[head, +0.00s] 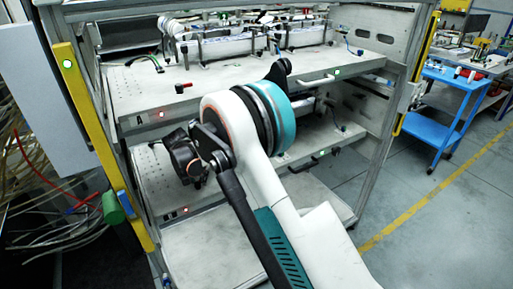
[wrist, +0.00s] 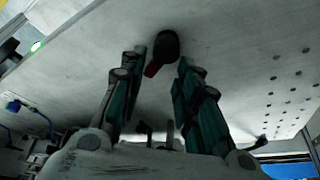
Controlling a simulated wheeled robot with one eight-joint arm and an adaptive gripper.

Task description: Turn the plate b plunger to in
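A plunger with a black round body and a short red lever (wrist: 165,50) shows in the wrist view. It stands on a pale plate (wrist: 225,45), just beyond and between my fingertips. My gripper (wrist: 160,68) is open, a finger on each side of the plunger's line, with no clear contact. In the head view my gripper (head: 186,158) is over the left part of the lower plate (head: 155,190), and the arm hides much of that plate. Another red-handled plunger (head: 183,87) is at the left of the upper plate (head: 225,88). I cannot read which plate is b.
The metal frame has a yellow left post (head: 95,130) and a right post (head: 385,125). Racks (head: 225,47) stand at the upper plate's back. A blue cart (head: 440,105) is to the right. Open floor (head: 440,220) lies at the lower right.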

